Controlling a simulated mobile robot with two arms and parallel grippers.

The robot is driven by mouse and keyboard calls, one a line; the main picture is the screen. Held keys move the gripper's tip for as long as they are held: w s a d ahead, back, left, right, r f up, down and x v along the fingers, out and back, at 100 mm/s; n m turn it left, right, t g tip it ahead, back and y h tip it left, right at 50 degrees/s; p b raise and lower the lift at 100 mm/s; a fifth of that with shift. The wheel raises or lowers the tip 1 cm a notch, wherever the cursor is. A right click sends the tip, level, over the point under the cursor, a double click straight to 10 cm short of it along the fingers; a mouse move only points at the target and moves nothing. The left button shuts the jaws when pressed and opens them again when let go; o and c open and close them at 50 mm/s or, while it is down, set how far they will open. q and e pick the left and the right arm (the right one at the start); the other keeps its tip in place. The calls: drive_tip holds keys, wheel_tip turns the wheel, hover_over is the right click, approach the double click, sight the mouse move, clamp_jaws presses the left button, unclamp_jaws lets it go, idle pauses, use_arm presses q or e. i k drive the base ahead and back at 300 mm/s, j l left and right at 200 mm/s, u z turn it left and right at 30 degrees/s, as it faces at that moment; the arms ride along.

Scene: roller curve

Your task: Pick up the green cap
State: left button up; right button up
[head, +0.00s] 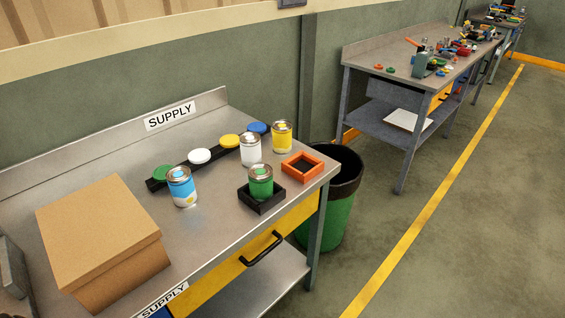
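The green cap (164,174) is a flat round disc at the near left end of a black rack (214,163) on the supply table. The white cap (199,156), yellow cap (230,141) and blue cap (257,128) sit farther along the same rack. A light blue can (181,188) stands just right of the green cap, close in front of the rack. Neither of my grippers can be made out in the head view.
A cardboard box (104,240) stands at the left front. A white can (250,150) and yellow can (281,137) stand near the rack. A green can (261,182) sits in a black square tray (262,201); an orange tray (302,166) is beside it. Bare tabletop lies between box and black tray.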

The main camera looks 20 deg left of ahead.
sight(159, 173)
drive_tip(key=u, duration=1.55)
